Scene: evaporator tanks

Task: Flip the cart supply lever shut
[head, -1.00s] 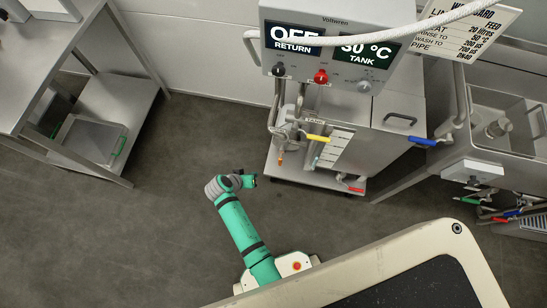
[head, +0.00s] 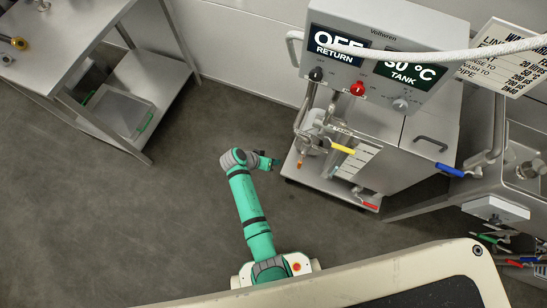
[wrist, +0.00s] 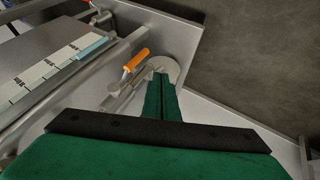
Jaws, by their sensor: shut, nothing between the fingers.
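The steel cart (head: 385,135) stands right of centre in the head view, with OFF RETURN and TANK displays on top. A small orange-handled lever (head: 299,164) sits low on its left front; it also shows in the wrist view (wrist: 136,60). A yellow lever (head: 342,149), a red lever (head: 370,206) and a blue lever (head: 450,170) are also on or beside the cart. I cannot read which one is labelled supply. My gripper (head: 276,163) is shut and empty, just left of the orange lever. In the wrist view its green fingertips (wrist: 161,76) appear just right of the orange handle, apart from it.
A steel table with a lower shelf (head: 125,112) stands at the left. A sink with pipes (head: 520,165) is at the right. A white hose (head: 430,53) crosses before the cart's displays. Grey floor (head: 120,220) is clear left of my arm.

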